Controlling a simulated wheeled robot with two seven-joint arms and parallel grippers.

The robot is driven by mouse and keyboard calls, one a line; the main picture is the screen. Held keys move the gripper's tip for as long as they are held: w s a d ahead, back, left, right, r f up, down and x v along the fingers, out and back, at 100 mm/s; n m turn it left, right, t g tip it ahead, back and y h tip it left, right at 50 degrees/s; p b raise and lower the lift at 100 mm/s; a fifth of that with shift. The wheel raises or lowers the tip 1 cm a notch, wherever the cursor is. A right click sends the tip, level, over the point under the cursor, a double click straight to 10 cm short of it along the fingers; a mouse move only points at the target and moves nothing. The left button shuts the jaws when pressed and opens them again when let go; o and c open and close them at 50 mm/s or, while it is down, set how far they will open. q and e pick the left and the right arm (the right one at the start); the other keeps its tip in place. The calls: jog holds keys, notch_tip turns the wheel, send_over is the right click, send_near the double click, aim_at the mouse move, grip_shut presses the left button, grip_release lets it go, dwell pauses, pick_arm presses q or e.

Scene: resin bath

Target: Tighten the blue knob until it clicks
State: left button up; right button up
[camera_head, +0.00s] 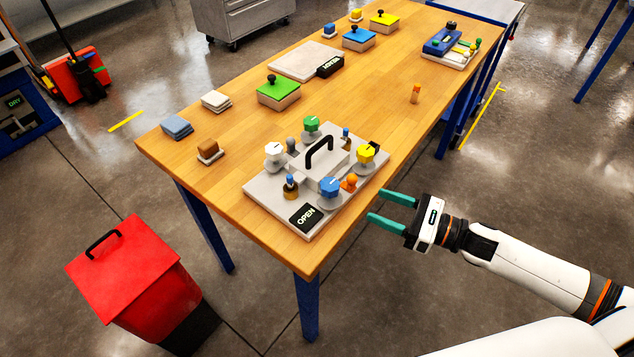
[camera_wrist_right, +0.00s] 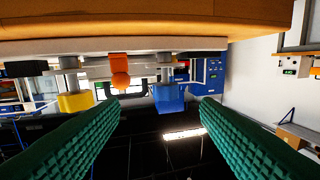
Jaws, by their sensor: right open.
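The blue knob (camera_head: 329,187) stands on the grey plate (camera_head: 262,200) near the table's front right edge, beside the black OPEN label (camera_head: 306,217). My right gripper (camera_head: 379,207) is open and empty, just off that edge, with its green fingers pointing toward the plate. In the right wrist view, which looks upside down, the blue knob (camera_wrist_right: 169,98) shows ahead between the fingers (camera_wrist_right: 162,103), not touching them. My left gripper is not in view.
White (camera_head: 275,151), green (camera_head: 312,125) and yellow (camera_head: 366,153) knobs, an orange knob (camera_head: 349,182) and a black handle (camera_head: 320,151) crowd the plate. Lidded boxes stand farther back on the wooden table (camera_head: 365,90). A red bin (camera_head: 135,280) stands on the floor.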

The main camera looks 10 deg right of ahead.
aim_at(337, 186)
jog(key=shift+n, duration=0.4)
jog(key=x, duration=0.3)
jog(key=p+x, duration=0.1)
jog(key=x, duration=0.3)
jog(key=r+p+x, duration=0.1)
jog(key=x, duration=0.3)
jog(key=shift+s+a+r, duration=0.15)
jog(key=shift+s+a, duration=0.05)
jog(key=shift+s, duration=0.1)
jog(key=shift+w+a+p, duration=0.35)
jog(key=shift+w+a, duration=0.1)
jog(key=shift+a, duration=0.15)
jog(key=shift+c, duration=0.3)
jog(key=c, duration=0.9)
jog(key=shift+c, duration=0.2)
